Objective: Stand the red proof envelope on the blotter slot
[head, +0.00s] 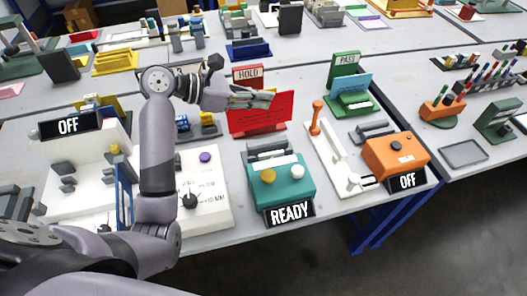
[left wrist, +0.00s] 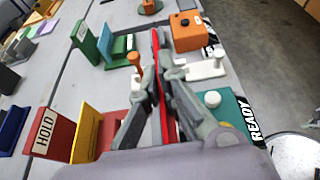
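The red proof envelope (head: 266,117) is upright, in front of the red HOLD stand (head: 248,76) in the head view. My left gripper (head: 262,98) is shut on its upper part. In the left wrist view the envelope (left wrist: 156,50) shows nearly edge-on between the two fingers (left wrist: 160,75). A grey slotted holder (head: 271,150) is behind the teal READY box, just below the envelope in the picture; another grey slotted holder (head: 373,130) is behind the orange box. No label shows which is the blotter slot. Whether the envelope touches anything below is unclear.
The teal READY box (head: 280,185) and the orange OFF box (head: 396,156) stand near the front edge. An orange-knobbed lever (head: 316,118) on a white base is between them. The green PASS stand (head: 346,75) is behind. Bare grey table (head: 222,150) shows left of the teal box.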

